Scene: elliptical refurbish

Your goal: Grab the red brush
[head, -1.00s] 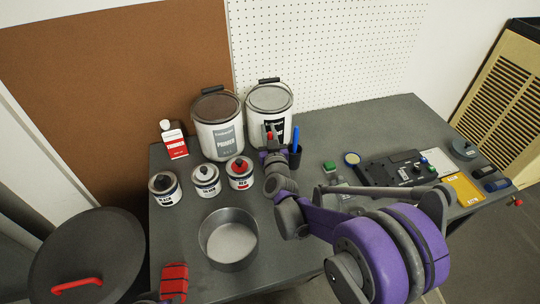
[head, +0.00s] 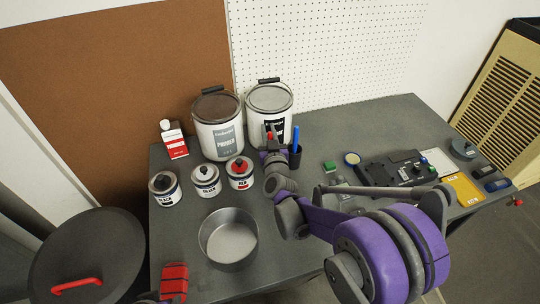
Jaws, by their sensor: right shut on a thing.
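The red brush (head: 270,135) shows as a small red end beside the dark pen cup (head: 295,156), in front of the white paint cans. My right gripper (head: 270,139) is shut on the brush. Its fingers stand on both sides of the red part, close to the left side of the cup. The rest of the brush is hidden by the gripper and cup. A blue pen or handle (head: 296,138) stands in the cup.
Two large paint cans (head: 217,128) stand behind. Several small tins (head: 206,180) and a round metal pan (head: 229,240) are left of my right arm. A red ribbed object (head: 174,282) is at the front left.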

